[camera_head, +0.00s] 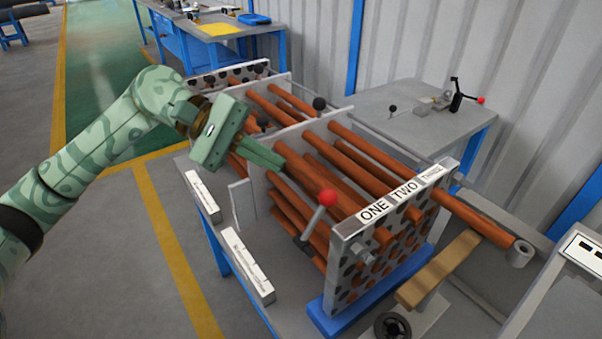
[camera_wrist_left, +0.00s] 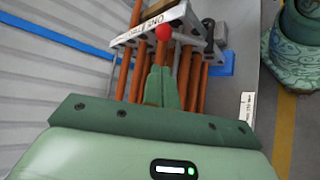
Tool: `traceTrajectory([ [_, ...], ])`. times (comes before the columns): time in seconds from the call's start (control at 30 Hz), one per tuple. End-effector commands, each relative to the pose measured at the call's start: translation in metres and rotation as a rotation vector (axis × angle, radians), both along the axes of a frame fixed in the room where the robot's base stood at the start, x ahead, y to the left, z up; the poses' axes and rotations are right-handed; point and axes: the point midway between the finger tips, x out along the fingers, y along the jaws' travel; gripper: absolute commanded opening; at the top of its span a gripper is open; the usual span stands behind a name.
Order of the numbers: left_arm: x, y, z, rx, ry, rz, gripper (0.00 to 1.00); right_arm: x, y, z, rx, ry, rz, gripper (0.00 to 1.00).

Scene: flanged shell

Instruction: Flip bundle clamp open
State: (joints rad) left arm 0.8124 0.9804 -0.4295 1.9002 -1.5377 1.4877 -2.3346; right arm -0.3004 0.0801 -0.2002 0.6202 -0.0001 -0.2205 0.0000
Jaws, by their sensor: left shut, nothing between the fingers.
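The clamp lever with a red ball knob (camera_head: 327,197) stands tilted up at the left side of the tube rack's labelled front plate (camera_head: 340,285). The red knob also shows in the left wrist view (camera_wrist_left: 163,33), just beyond the fingertips. My left gripper (camera_head: 284,165) is shut and empty. It hangs over the left side of the copper-coloured tubes (camera_head: 345,160), behind the lever in the head view and apart from the knob. In the left wrist view, the closed fingers (camera_wrist_left: 160,72) point toward the knob. My right gripper is out of view.
White labelled bars (camera_head: 245,262) lie along the table's left edge. One long tube (camera_head: 485,220) sticks out of the front plate past a tan support (camera_head: 440,270). A device with a black and red handle (camera_head: 455,98) sits on the back bench. The left aisle is clear.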

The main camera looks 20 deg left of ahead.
Motion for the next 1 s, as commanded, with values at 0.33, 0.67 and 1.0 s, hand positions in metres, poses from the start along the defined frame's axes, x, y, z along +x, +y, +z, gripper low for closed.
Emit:
traceTrajectory([
  [0.33,0.005,-0.053,-0.026,-0.004,0.002,-0.003,0.0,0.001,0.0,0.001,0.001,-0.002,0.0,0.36],
  [0.67,0.009,-0.082,-0.042,-0.003,0.002,0.001,0.0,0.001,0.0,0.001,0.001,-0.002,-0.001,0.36],
  [1.0,0.009,-0.084,-0.043,-0.002,0.001,0.002,0.0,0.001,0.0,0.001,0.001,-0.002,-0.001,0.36],
])
